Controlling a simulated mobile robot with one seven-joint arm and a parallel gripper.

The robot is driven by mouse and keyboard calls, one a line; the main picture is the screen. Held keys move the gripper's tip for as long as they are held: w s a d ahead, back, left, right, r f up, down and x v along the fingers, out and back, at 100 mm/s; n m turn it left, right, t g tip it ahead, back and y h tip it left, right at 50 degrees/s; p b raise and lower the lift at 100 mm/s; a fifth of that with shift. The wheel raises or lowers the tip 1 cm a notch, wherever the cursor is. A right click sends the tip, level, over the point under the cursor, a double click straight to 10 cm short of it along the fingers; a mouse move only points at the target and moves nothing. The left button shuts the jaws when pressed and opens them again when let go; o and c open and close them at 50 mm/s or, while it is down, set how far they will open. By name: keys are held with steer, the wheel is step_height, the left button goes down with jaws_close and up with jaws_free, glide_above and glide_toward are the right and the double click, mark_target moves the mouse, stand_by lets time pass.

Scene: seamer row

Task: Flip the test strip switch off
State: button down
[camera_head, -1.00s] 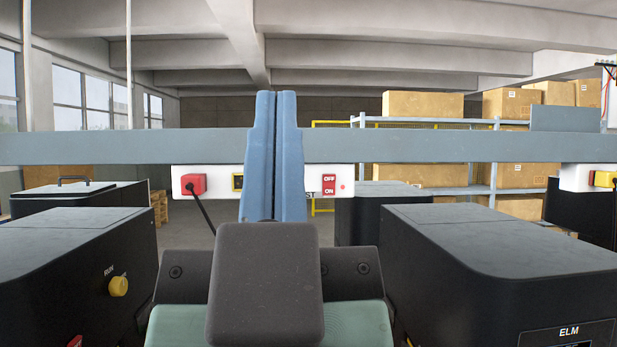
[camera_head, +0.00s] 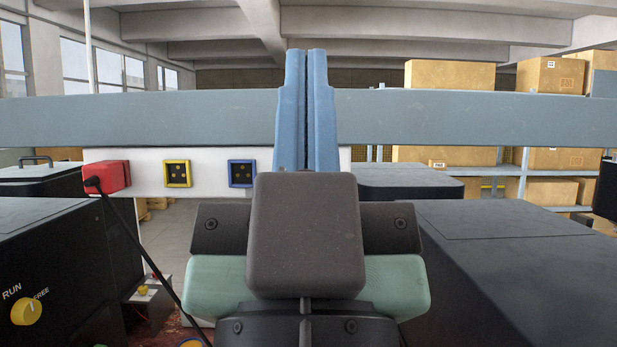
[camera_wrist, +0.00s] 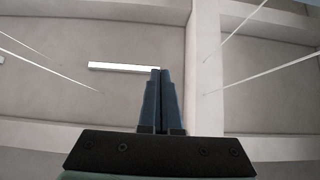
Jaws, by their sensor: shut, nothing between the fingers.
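A white power strip (camera_head: 208,172) is fixed below the grey rail in the head view. A red plug (camera_head: 115,176) with a black cord sits in its left end, followed by a yellow-framed socket (camera_head: 177,173) and a blue-framed socket (camera_head: 242,173). The strip's switch is hidden behind my gripper (camera_head: 306,60). My gripper is shut and empty, its blue fingers pointing up across the rail and strip; I cannot tell whether they touch either. In the wrist view, the shut fingers (camera_wrist: 161,72) show against the ceiling.
The grey rail (camera_head: 150,118) crosses the view. Black machines stand at left (camera_head: 60,265) and right (camera_head: 500,265), the left one with a yellow RUN/FREE knob (camera_head: 26,311). The plug's cord (camera_head: 140,240) hangs left of my gripper. Shelves with boxes (camera_head: 450,75) are behind.

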steer(key=w+f+n+g+p, duration=0.4)
steer(key=n+p, duration=0.4)
steer(key=p, duration=0.6)
steer(key=s+f+n+g+p, duration=0.3)
steer(key=f+n+p, duration=0.3)
steer(key=n+p, duration=0.4)
steer(key=shift+f+g, duration=0.2)
steer(key=shift+g, duration=0.3)
